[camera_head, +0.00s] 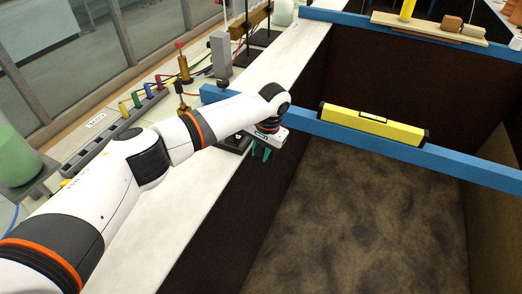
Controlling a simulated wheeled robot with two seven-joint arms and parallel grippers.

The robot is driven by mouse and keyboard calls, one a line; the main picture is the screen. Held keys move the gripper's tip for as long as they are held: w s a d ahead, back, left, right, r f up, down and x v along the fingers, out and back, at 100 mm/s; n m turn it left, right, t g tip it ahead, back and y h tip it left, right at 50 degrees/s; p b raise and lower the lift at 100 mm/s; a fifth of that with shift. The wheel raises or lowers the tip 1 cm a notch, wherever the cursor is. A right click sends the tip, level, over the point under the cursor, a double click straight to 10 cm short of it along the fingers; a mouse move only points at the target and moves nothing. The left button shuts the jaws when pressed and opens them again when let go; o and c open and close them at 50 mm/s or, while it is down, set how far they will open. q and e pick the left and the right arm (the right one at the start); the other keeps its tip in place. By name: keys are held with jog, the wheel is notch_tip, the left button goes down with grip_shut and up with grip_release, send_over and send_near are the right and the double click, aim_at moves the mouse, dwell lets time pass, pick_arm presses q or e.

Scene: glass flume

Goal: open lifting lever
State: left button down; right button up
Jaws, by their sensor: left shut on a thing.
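My left arm comes in from the left, and its gripper (262,152) with teal fingers points down at the inner edge of the white ledge. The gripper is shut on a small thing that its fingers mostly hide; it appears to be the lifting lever. A dark base (234,143) sits on the ledge just left of the fingers and is partly covered by my wrist. How far the lever is turned cannot be told. My right gripper is not in view.
A blue beam (345,134) crosses the dark-walled flume, with a yellow level (372,125) on it. Murky brown bed fills the flume below. A grey power strip (108,139), a grey block (220,54) and a green cylinder (17,160) stand along the left.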

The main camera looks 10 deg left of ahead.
pick_arm(q)
jog(key=shift+s+a+f+t+p, duration=0.1)
jog(key=shift+s+f+t+p, duration=0.25)
jog(key=shift+p, duration=0.45)
notch_tip(320, 180, down, 11)
jog(key=s+t+h+b, duration=0.1)
jog(key=s+t+h, duration=0.1)
jog(key=t, duration=0.4)
jog(key=shift+s+a+f+n, duration=0.2)
jog(key=shift+s+a+n, duration=0.15)
jog(key=shift+a, duration=0.1)
